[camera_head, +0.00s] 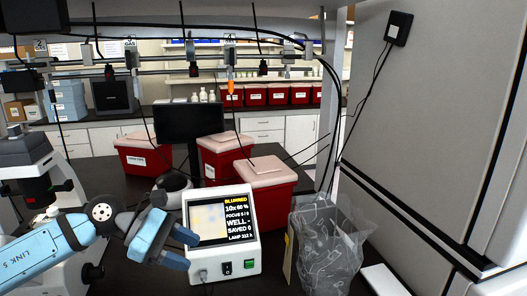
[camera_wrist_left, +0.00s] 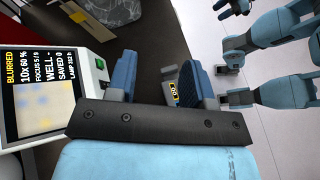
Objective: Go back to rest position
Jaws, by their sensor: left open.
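My left gripper (camera_head: 182,248) reaches in from the left in the head view, in front of the white display unit (camera_head: 247,263). Its two blue fingers are apart, with nothing held between them. In the left wrist view the left gripper (camera_wrist_left: 160,82) also shows spread fingers. The display unit (camera_wrist_left: 88,67) lies to their left there. A small thing with a yellow label (camera_wrist_left: 173,91) shows in the gap; I cannot tell what it is. Blue parts of my other arm show at the wrist view's right; its jaw state is unclear.
A microscope (camera_head: 42,170) stands at the left near my arm. Red bins (camera_head: 268,195) and a dark monitor (camera_head: 189,122) stand behind the display unit. A clear bag (camera_head: 328,245) is at its right, before a large grey cabinet (camera_head: 435,110). Cables hang from the overhead rail.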

